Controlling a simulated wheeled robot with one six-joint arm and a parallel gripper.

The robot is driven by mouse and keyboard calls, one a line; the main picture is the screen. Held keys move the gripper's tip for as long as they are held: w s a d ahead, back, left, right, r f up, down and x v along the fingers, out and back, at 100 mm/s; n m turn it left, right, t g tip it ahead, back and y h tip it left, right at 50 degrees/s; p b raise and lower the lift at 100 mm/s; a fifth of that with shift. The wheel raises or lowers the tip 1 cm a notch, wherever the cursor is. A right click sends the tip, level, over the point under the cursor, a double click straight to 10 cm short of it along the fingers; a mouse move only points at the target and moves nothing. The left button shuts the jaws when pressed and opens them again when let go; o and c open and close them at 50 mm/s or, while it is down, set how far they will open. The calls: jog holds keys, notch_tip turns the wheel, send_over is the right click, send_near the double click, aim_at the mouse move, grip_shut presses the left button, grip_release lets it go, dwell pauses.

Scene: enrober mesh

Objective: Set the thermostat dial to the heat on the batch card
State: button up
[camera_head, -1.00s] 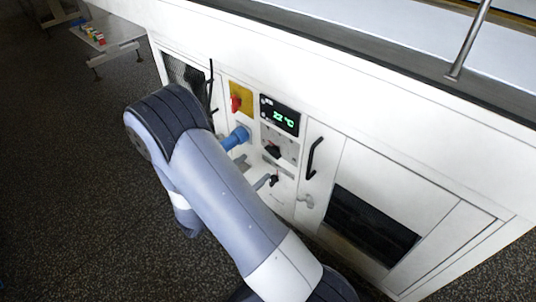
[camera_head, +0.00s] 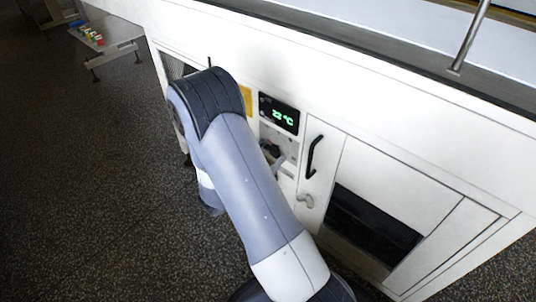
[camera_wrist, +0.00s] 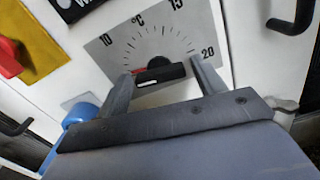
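The thermostat dial (camera_wrist: 160,73) is a black bar-shaped knob on a grey plate (camera_wrist: 110,48) with a printed °C scale; 10, 15 and 20 can be read. In the wrist view the bar lies nearly level, with a white mark and a bit of red near its left end. I cannot tell the exact setting. My gripper (camera_wrist: 161,71) is open, one finger on each side of the knob, with small gaps showing. In the head view the dial (camera_head: 271,150) is partly hidden by my arm. A display (camera_head: 279,114) above it reads 22 °C in green. No batch card is readable.
A red switch (camera_wrist: 9,62) on a yellow plate (camera_wrist: 30,35) and a blue fitting (camera_wrist: 80,115) lie left of the dial. A black door handle (camera_head: 314,157) stands out to the right. A side table (camera_head: 112,47) with small coloured items is far left.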

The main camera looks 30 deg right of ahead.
jog(key=c, duration=0.8)
jog(key=shift+r+n+p, duration=0.15)
jog(key=shift+n+p, duration=0.35)
jog(key=shift+p, duration=0.2)
jog(key=shift+n, duration=0.4)
jog(key=o, duration=1)
jog(key=p+v, duration=0.2)
jog(key=v, duration=0.8)
jog(key=shift+a, duration=0.4)
